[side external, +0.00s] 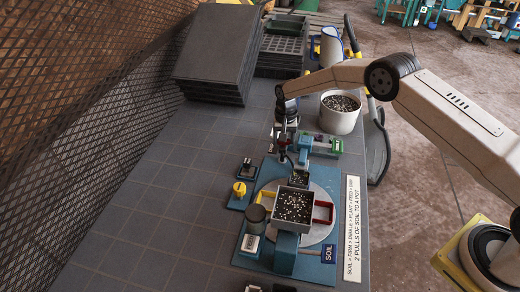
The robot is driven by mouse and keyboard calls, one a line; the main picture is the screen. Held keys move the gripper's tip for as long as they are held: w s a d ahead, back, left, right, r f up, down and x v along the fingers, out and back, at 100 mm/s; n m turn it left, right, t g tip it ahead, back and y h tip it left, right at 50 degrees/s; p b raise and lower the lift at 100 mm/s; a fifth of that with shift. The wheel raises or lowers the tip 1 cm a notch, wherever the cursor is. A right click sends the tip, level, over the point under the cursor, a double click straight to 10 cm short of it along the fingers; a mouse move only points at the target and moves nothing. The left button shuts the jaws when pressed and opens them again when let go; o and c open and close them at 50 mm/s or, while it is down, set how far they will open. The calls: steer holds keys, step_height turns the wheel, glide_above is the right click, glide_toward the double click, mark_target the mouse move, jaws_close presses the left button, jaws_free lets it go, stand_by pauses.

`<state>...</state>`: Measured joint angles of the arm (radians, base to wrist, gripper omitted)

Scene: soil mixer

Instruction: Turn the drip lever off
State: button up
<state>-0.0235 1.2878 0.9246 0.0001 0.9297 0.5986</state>
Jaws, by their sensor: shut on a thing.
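My gripper (282,156) points down at the back left of the teal mixer station. It is shut on a small part beside the teal post (303,143), which appears to be the drip lever. The lever is mostly hidden by the fingers and too small to make out, so I cannot tell its angle. A small dark pot of soil (299,178) sits just in front of the gripper, on the round grey plate (322,238).
A square soil hopper (292,206) with red and yellow side handles stands in front. A yellow knob (239,188) and a grey cylinder (254,217) are at left. A white bucket (339,119) stands behind. Stacked dark trays (216,50) fill the back left. The left tabletop is clear.

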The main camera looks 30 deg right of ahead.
steer(key=shift+m, duration=1.2)
steer(key=o, duration=1.3)
steer(key=shift+r, duration=0.1)
steer(key=shift+r, duration=3.9)
steer(key=shift+s+r, duration=0.1)
